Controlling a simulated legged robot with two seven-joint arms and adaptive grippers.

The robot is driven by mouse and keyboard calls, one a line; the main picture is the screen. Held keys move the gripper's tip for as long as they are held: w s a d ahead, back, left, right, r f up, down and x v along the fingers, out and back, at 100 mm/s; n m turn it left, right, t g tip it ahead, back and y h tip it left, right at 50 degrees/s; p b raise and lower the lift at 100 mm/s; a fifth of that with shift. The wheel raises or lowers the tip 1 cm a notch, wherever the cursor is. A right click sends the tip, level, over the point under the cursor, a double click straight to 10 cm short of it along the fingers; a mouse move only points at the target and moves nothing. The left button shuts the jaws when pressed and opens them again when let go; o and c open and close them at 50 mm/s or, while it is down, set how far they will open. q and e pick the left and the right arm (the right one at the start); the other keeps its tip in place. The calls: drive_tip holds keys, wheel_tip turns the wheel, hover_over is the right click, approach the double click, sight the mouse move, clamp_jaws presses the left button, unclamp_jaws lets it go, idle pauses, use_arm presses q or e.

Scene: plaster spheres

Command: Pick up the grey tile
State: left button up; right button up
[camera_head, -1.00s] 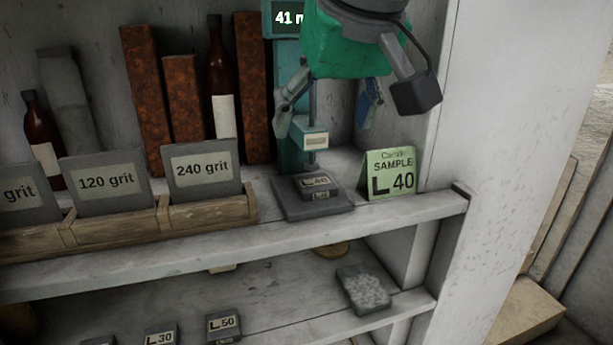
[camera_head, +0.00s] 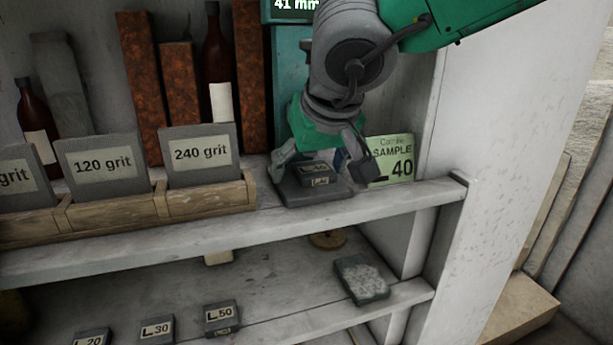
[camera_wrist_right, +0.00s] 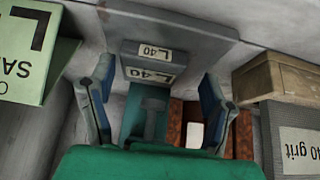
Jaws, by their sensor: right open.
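A small grey tile labelled L 40 (camera_head: 318,180) lies on the dark base plate (camera_head: 313,195) of a teal gauge on the upper shelf. It also shows in the right wrist view (camera_wrist_right: 150,64), upside down, between my fingers. My right gripper (camera_head: 318,168) comes down from above and is open, with one finger on each side of the tile and gaps left between. The gripper's palm and wrist hide most of the gauge's column. In the right wrist view the gripper's (camera_wrist_right: 156,82) fingers are spread and empty. My left gripper is out of view.
A green sample card (camera_head: 401,168) stands close right of the gripper. A wooden rack (camera_head: 110,211) of grit plates is at left. Bottles and rusty bars stand behind. Below, a lower shelf holds grey tiles like L 50 (camera_head: 222,315) and a speckled block (camera_head: 362,279).

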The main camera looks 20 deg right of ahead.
drive_tip(key=shift+d+f, duration=0.1)
drive_tip(key=shift+d, duration=0.4)
drive_tip(key=shift+c, duration=0.9)
drive_tip(key=shift+d, duration=0.3)
drive_tip(key=c, duration=1.3)
drive_tip(key=shift+o, duration=0.2)
drive_tip(key=shift+a, duration=0.45)
drive_tip(key=shift+a+r, duration=0.2)
drive_tip(key=shift+r, duration=0.5)
drive_tip(key=s+d, duration=0.1)
drive_tip(key=s, duration=1.7)
drive_tip(key=shift+d, duration=0.15)
drive_tip(key=shift+s+d, duration=0.1)
